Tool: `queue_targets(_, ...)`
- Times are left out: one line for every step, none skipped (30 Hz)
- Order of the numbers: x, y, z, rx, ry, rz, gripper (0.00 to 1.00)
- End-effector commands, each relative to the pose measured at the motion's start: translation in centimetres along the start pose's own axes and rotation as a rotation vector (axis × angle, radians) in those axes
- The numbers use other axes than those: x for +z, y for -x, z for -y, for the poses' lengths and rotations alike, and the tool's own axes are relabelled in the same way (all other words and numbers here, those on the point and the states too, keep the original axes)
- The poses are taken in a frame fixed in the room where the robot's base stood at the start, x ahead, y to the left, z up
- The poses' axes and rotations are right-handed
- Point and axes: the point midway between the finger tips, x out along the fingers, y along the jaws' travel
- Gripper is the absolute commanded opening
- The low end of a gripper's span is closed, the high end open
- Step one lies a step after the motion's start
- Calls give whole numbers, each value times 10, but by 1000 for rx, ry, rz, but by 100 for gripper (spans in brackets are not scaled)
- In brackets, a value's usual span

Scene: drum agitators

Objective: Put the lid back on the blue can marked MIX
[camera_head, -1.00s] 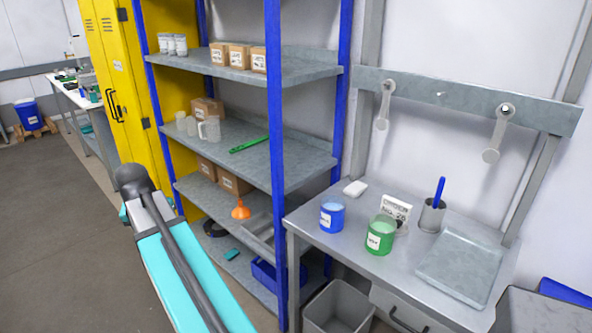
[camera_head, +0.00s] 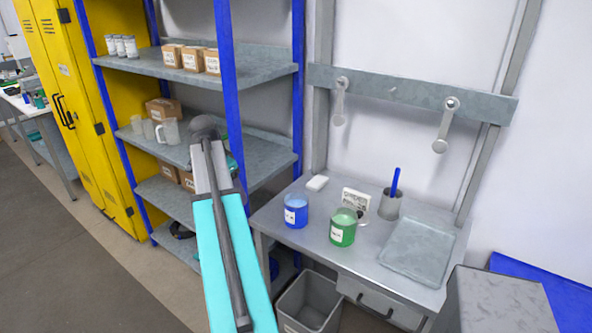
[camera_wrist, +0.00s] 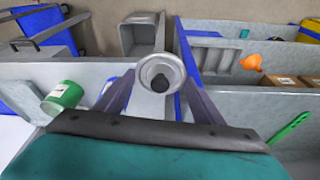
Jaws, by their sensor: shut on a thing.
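The blue can (camera_head: 296,211) stands upright on the grey desk, with a white label too small to read and no lid visible on it. A green can (camera_head: 343,228) stands to its right, and a green can (camera_wrist: 68,94) also shows in the wrist view, at the left. In the wrist view my gripper (camera_wrist: 160,84) is shut on a round grey lid (camera_wrist: 144,76) with a dark knob. The lid is held between the two fingers. The blue can is not clear in the wrist view.
The desk holds a small sign (camera_head: 355,201), a cup with a blue-handled tool (camera_head: 390,207) and a flat tray (camera_head: 418,250). A blue-posted shelf (camera_head: 230,90) stands left of the desk. A grey bin (camera_head: 307,303) sits below its front edge.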

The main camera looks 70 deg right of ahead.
Motion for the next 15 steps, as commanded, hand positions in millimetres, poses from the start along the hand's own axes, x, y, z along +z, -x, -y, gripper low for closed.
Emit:
queue_targets(-20,1,-7,15,-52,0,41)
queue_targets(-29,0,-12,24,-83,0,41)
queue_targets(-42,0,-19,36,-123,0,41)
queue_targets(-51,-1,-24,44,-154,-1,41)
queue_targets(-60,-1,-30,52,-185,-1,41)
queue_targets(-73,-2,-37,63,-225,-1,41)
queue_targets(-81,-3,-43,71,-256,0,41)
queue_targets(-90,-3,-49,80,-286,0,41)
queue_targets(-102,-4,-57,92,-326,0,41)
queue_targets(-111,-4,-63,100,-356,0,41)
queue_targets(-119,-4,-69,107,-385,0,41)
queue_targets(-129,-5,-77,117,-422,0,41)
queue_targets(-136,-5,-82,124,-447,0,41)
queue_targets(-143,-6,-88,131,-471,0,41)
queue_targets(-150,-6,-94,140,-501,0,41)
